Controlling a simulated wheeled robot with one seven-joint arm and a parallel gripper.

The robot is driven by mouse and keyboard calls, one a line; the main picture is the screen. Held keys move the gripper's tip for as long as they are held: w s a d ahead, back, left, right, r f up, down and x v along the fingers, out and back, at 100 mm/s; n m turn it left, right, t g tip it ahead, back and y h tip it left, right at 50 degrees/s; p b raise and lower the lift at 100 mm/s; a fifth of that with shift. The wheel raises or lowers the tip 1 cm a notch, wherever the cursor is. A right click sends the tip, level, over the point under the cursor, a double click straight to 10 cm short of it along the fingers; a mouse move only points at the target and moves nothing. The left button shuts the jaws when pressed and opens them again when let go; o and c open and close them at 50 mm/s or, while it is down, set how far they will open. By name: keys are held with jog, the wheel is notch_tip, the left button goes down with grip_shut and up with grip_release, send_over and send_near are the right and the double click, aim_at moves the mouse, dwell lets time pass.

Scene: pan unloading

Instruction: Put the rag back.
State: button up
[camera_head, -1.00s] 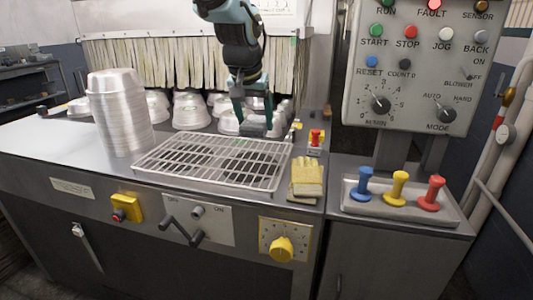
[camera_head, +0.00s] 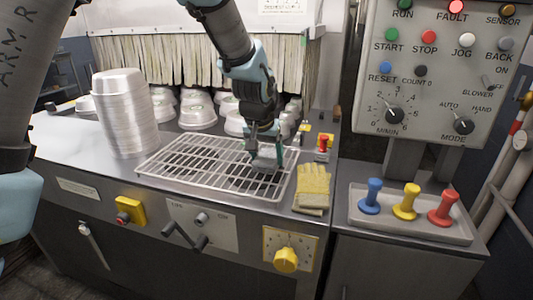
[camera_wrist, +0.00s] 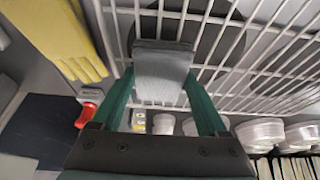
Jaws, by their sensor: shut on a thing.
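The rag looks like a grey-blue folded pad (camera_wrist: 163,72); it also shows in the head view (camera_head: 267,158). My gripper (camera_head: 265,147) is shut on it, with one green finger at each side in the wrist view. The rag is over the right part of the wire rack (camera_head: 180,182); whether it touches the rack I cannot tell. Yellow gloves (camera_head: 314,184) lie on the counter just right of the rack, and they show at the upper left of the wrist view (camera_wrist: 60,35).
A tall stack of metal pans (camera_head: 124,115) stands left of the rack. Several pans (camera_head: 197,112) sit behind it before a strip curtain (camera_head: 150,62). A red knob (camera_head: 323,142) stands behind the gloves. A tray (camera_head: 362,221) with three coloured handles is at right.

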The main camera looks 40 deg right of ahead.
jog(key=shift+f, duration=0.2)
jog(key=o, duration=1.2)
jog(key=shift+r, duration=0.15)
jog(key=b+v, duration=0.2)
jog(key=v, duration=1)
jog(key=shift+a, duration=0.1)
